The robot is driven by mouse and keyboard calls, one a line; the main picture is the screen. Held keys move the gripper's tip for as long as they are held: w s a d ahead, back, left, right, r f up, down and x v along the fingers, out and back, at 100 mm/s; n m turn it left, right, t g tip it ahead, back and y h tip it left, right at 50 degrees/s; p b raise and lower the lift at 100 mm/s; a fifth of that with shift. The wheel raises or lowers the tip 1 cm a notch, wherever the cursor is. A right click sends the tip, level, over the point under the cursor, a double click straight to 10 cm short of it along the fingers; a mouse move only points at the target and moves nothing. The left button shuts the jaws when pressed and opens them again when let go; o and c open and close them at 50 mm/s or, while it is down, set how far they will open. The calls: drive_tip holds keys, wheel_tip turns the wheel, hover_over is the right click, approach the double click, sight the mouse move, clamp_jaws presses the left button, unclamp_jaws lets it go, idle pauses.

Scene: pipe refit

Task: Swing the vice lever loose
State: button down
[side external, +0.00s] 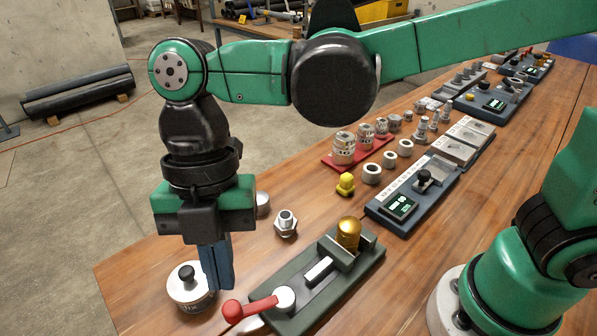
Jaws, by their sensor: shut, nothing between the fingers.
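The vice (322,277) is a dark green block on the wooden table, with a brass-coloured round part (348,233) between its jaws at the far end. Its red lever (250,308) sits at the near left end and points left from a white hub (285,297). My gripper (217,285) hangs down with its blue fingers shut and empty, just left of and behind the lever's red knob. I cannot tell whether the fingers touch the lever.
A silver lidded pot (190,287) with a black knob stands close by my fingers, partly hidden. A metal fitting (286,223) and a yellow piece (345,184) stand behind the vice. Bare table lies right of the vice.

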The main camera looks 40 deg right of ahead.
sight(231, 319)
drive_tip(key=shift+n+g, duration=0.3)
drive_tip(key=shift+n, duration=0.5)
drive_tip(key=x, duration=1.1)
drive_tip(key=shift+s+a+r, duration=0.2)
drive_tip(key=shift+s+a, duration=0.1)
drive_tip(key=shift+a, duration=0.1)
drive_tip(key=shift+w+d+r, duration=0.1)
drive_tip(key=shift+w+d, duration=0.25)
drive_tip(key=shift+w, duration=0.25)
drive_tip(key=shift+w+d, duration=0.35)
drive_tip(key=shift+w, duration=0.25)
drive_tip(key=shift+w+d, duration=0.35)
drive_tip(key=shift+w, duration=0.25)
